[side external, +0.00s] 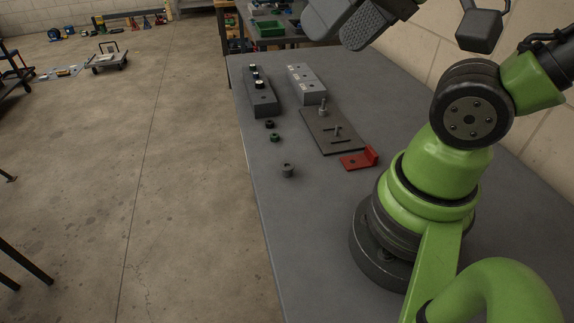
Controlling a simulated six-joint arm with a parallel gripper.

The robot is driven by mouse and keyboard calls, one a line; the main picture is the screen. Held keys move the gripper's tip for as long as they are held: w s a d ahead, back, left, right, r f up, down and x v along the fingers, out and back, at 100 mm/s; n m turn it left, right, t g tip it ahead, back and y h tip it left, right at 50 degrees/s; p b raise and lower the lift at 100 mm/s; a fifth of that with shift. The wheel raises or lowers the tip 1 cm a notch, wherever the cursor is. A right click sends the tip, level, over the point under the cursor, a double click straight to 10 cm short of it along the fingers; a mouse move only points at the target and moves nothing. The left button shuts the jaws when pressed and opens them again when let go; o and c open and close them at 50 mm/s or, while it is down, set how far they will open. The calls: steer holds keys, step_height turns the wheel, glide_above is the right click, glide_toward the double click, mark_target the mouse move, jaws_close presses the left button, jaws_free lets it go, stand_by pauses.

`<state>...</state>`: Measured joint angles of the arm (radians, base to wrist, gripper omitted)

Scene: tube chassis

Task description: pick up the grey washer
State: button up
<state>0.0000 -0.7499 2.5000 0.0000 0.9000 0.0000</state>
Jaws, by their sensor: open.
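A short grey round piece (287,170) stands on the grey table near its left edge. It has a dark spot on top and is the only loose grey ring-like part I can make out, but I cannot tell for sure that it is the washer. My gripper (352,30) is at the top of the view, partly cut off by the frame edge. It is open, with nothing seen in it, and appears raised well above the table, apart from the grey piece.
A black ring (270,124) and a dark green ring (276,138) lie close by. Behind are a dark block (262,101) with small parts and a light grey block (314,92). A dark plate (323,142) with upright posts and a red bracket (352,161) lie right. The front table is clear.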

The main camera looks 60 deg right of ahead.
steer(key=n+g+h, duration=0.2)
steer(key=n+g, duration=0.5)
steer(key=n, duration=0.3)
glide_above(287, 167)
steer(key=f, duration=2.4)
steer(key=shift+w+a, duration=0.2)
steer(key=f, duration=0.4)
steer(key=shift+s+d, duration=0.2)
steer(key=shift+s, duration=0.05)
steer(key=shift+f, duration=0.55)
steer(key=shift+f, duration=0.25)
steer(key=shift+c, duration=0.4)
